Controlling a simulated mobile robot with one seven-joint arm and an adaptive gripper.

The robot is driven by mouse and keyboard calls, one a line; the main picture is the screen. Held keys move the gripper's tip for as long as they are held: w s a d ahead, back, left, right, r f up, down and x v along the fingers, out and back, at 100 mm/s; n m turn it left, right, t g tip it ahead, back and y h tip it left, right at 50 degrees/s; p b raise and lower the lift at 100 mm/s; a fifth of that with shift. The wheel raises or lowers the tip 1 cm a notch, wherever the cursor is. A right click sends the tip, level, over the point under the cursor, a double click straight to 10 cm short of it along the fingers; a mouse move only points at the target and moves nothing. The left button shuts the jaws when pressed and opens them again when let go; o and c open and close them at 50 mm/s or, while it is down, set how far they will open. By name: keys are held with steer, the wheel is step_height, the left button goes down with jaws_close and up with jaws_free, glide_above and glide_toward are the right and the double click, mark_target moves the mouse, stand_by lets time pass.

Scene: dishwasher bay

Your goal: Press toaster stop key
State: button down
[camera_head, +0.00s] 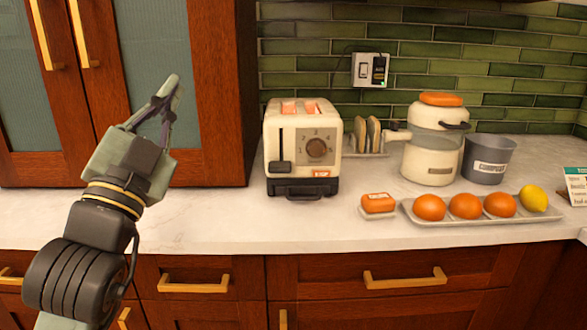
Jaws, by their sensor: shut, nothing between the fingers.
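A cream toaster (302,145) with a black base stands on the counter at the middle of the head view. Its front has a dark lever (281,167) low in a vertical slot at left and a brown round dial (317,149) with numbers. A small orange-red key (321,174) with lettering too small to read sits below the dial. Something pinkish-orange shows in the top slots. My gripper (173,88) is shut and empty, raised in front of the cabinet to the left of the toaster, apart from it and pointing up.
To the right stand a rack with slices (367,135), a cream jar (430,150), a grey bin (488,160), a small orange item on a dish (378,203) and a tray (482,219) with oranges and a lemon. The marble counter (225,220) left of the toaster is clear.

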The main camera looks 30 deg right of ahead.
mark_target(321, 174)
steer(key=s+d+f+m+g+y, duration=0.1)
steer(key=s+d+f+m+g, duration=0.1)
steer(key=d+f+g, duration=0.2)
steer(key=s+d+f+m+g+p, duration=0.1)
steer(key=s+d+f+m+g, duration=0.2)
steer(key=d+f, duration=0.6)
steer(key=s+d+f+m+g+y, duration=0.1)
steer(key=s+d+f+m+g, duration=0.1)
steer(key=d+f+g, duration=0.4)
steer(key=shift+s+d+f+m+g+y+p, duration=0.1)
steer(key=shift+d+f+m+g+y+p, duration=0.1)
steer(key=shift+d, duration=0.9)
steer(key=shift+s+d+f+m+g+y+p, duration=0.1)
steer(key=shift+d+m+g+p, duration=0.1)
steer(key=shift+d, duration=0.85)
steer(key=shift+w, duration=0.1)
steer(key=shift+w+r, duration=0.1)
steer(key=shift+w+d, duration=0.2)
steer(key=shift+w+d+p, duration=0.25)
steer(key=shift+w+d, duration=0.45)
steer(key=shift+w, duration=0.45)
steer(key=shift+w+d+p, duration=0.2)
steer(key=shift+w+d, duration=0.5)
steer(key=shift+w, duration=0.45)
steer(key=shift+w+d+p, duration=0.25)
steer(key=shift+w+d, duration=0.45)
steer(key=shift+w, duration=0.45)
steer(key=shift+w, duration=0.1)
steer(key=shift+w+d, duration=0.2)
steer(key=shift+w, duration=0.05)
